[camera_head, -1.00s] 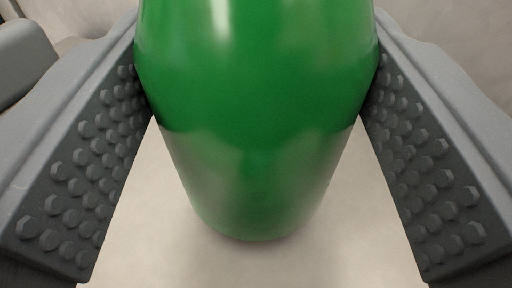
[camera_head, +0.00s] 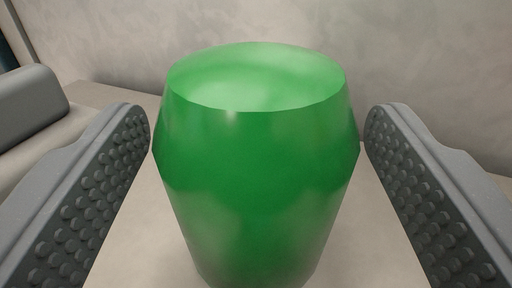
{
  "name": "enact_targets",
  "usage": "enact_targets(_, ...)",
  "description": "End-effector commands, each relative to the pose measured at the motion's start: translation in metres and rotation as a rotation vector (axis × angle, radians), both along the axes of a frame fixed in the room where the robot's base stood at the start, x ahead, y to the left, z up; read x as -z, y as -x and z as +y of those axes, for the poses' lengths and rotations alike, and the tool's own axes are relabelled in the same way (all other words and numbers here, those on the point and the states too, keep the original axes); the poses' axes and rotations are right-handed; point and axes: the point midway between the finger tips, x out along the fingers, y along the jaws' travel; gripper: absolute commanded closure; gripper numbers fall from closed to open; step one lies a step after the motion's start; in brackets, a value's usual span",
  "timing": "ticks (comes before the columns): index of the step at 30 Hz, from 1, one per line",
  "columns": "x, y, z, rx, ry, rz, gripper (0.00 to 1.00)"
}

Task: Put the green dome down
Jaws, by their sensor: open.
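The green dome (camera_head: 258,150) is a glossy, barrel-shaped piece with a flat, paler top. It stands upright on a light beige surface (camera_head: 140,245) in the middle of the view. My gripper (camera_head: 257,125) is open, with one studded grey finger on each side of the dome. A narrow gap shows between the dome and each finger near the fingertips. The bottom edge of the dome is cut off by the frame.
A pale, mottled wall (camera_head: 420,60) rises close behind the dome. A rounded grey piece shows at the left edge; I cannot tell what it belongs to. Some bare surface lies on both sides of the dome.

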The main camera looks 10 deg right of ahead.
Motion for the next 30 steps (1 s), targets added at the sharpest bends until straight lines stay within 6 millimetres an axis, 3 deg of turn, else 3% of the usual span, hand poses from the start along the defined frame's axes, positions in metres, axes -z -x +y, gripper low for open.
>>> enact_targets(19,-0.002,0.088,0.022,-0.003,0.002,0.0,0.28)
enact_targets(30,-0.001,0.11,0.027,-0.001,0.001,-0.002,0.28)
